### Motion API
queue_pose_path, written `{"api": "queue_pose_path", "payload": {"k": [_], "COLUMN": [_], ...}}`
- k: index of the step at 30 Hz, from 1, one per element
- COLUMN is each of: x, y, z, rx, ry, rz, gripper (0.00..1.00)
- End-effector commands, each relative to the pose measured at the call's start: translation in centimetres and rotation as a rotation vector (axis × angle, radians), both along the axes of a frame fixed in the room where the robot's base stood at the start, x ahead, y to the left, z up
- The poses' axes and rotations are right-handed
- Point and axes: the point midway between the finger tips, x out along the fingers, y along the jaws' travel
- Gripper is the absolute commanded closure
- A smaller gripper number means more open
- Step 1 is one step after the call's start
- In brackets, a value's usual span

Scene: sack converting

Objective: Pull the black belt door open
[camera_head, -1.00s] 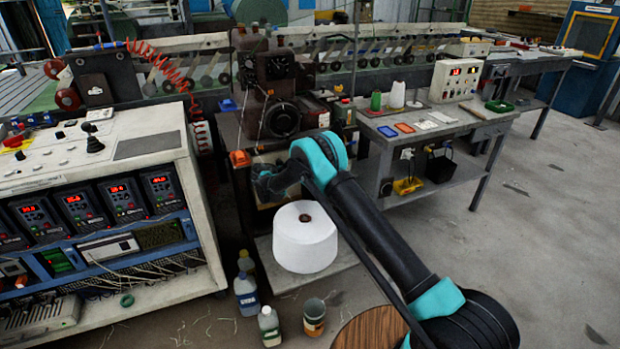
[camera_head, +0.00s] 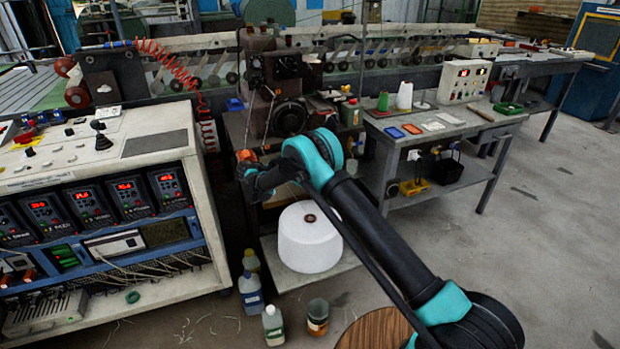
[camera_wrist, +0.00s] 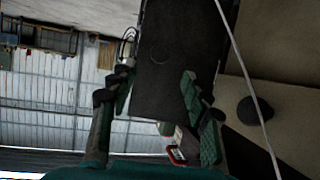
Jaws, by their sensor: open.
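A dark, flat panel (camera_wrist: 178,45), which looks like the black belt door, fills the upper middle of the wrist view. My gripper (camera_wrist: 157,100) has its two fingers spread apart, with the panel's lower part between and beyond them. I cannot tell whether either finger touches it. In the head view my gripper (camera_head: 250,178) is in front of the brown machine (camera_head: 284,85), left of my arm's teal joint. The door cannot be made out clearly there, as my arm covers part of the machine's lower front.
A thin pale thread (camera_wrist: 247,68) crosses the wrist view beside a dark round knob (camera_wrist: 254,110). A white yarn cone (camera_head: 309,245) stands below my arm. Bottles (camera_head: 251,292) stand on the floor. A control cabinet (camera_head: 150,145) is at the left; open floor lies at the right.

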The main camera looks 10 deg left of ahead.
Motion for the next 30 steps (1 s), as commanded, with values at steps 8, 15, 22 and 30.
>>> {"api": "queue_pose_path", "payload": {"k": [8, 15, 22, 30], "x": [-2.1, -2.3, -2.2, -0.7], "y": [2.2, 2.4, 2.0, -3.8], "z": [1.2, 1.4, 1.6, 4.6], "rx": [0.0, 0.0, -0.001, -0.005], "ry": [0.0, 0.0, 0.01, 0.152], "rz": [0.001, 0.0, 0.0, 0.014], "gripper": [0.52, 0.52, 0.52, 0.52]}}
